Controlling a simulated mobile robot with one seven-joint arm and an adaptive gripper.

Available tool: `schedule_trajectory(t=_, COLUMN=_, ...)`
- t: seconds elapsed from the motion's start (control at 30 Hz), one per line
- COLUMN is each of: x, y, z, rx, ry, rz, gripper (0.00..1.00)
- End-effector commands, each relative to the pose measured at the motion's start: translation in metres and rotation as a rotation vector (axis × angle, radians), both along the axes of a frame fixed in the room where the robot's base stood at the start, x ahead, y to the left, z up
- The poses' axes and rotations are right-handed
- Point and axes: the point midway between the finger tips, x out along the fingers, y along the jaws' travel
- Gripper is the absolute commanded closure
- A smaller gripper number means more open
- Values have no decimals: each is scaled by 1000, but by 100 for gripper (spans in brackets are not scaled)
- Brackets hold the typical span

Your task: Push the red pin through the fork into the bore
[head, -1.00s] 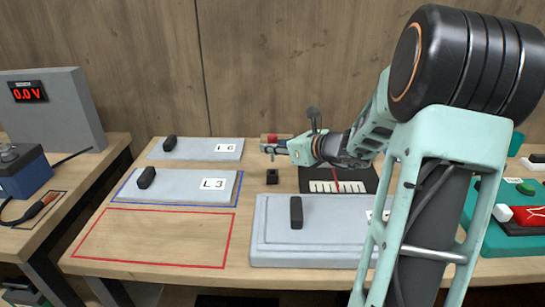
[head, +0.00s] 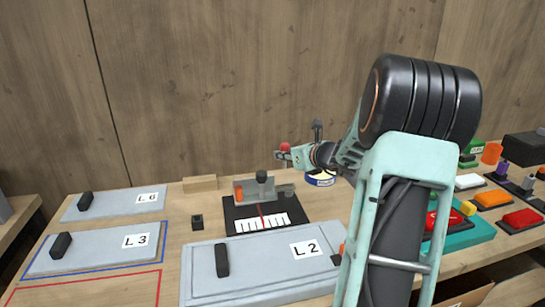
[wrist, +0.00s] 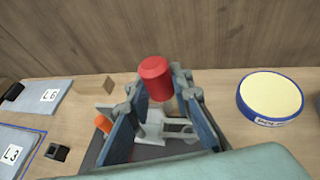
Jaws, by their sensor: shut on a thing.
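The red pin (head: 285,148) is held up in the air in my gripper (head: 288,154). In the wrist view the red pin (wrist: 154,78) shows between the fingertips, its red top toward the wall. A grey fixture (head: 262,191) with a dark knob stands on a black base with a white scale and red pointer. I take it for the fork, but its bore cannot be made out. My gripper is above and behind it, slightly to the right, and the pin is apart from it. In the wrist view the fixture (wrist: 168,131) is partly hidden by the fingers.
An orange piece (head: 238,193) sits at the fixture's left. A wooden block (head: 200,184) and a small black block (head: 197,222) lie further left. A yellow-topped round container (head: 320,180) stands at the right. Panel L2 (head: 275,270) is in front; coloured buttons (head: 493,198) are far right.

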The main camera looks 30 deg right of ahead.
Motion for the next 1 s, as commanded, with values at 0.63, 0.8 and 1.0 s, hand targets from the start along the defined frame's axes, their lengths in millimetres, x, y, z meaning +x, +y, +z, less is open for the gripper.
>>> schedule_trajectory(t=0.63, x=0, y=-10, z=0, rx=2, ry=1, rz=-21, gripper=100)
schedule_trajectory(t=0.8, x=-1, y=-10, z=-7, rx=3, ry=1, rz=-22, gripper=100)
schedule_trajectory(t=1.0, x=-1, y=-10, z=-25, rx=3, ry=1, rz=-22, gripper=100)
